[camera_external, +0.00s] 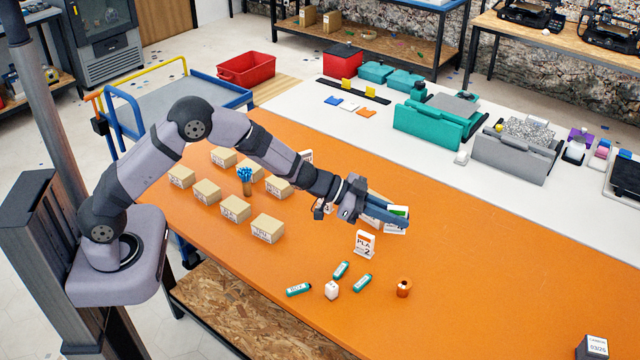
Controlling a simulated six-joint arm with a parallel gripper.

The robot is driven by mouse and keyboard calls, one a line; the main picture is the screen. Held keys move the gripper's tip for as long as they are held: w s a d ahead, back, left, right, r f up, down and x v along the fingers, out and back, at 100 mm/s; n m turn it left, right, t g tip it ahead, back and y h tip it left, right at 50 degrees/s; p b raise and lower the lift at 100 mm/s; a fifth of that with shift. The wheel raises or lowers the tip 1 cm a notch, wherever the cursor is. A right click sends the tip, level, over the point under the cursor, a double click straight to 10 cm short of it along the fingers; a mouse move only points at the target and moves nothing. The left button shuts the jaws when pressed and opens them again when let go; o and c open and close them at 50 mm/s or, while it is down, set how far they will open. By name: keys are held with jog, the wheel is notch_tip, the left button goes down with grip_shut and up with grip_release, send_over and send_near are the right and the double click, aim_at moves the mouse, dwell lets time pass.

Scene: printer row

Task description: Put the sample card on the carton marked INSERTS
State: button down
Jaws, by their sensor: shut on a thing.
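My gripper (390,215) is over the orange table, right of the cartons, with its blue fingers shut on a small white and green piece (398,211) that looks like the sample card. The fingers partly hide it. Several tan cartons with white labels stand in rows at the left of the table, such as the front one (267,228), one behind it (235,208) and the far left one (181,176). Their print is too small to read, so I cannot tell which is marked INSERTS. My arm passes over the right side of the group.
A white PLA 2 sign (365,243) stands just below my gripper. The table's right part is mostly clear.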

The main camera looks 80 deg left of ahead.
jog(key=a+r+n+y, duration=0.2)
jog(key=a+n+y, duration=0.6)
jog(key=a, duration=1.3)
jog(key=shift+r+y+p, duration=0.15)
jog(key=shift+y+p, duration=0.15)
jog(key=shift+y, duration=0.4)
jog(key=shift+w+g, duration=0.1)
jog(key=shift+g, duration=0.2)
jog(key=shift+f+p, duration=1)
jog(key=shift+f, duration=1.9)
jog(key=shift+f, duration=0.1)
jog(key=shift+f+p, duration=0.7)
jog(key=shift+f, duration=1.25)
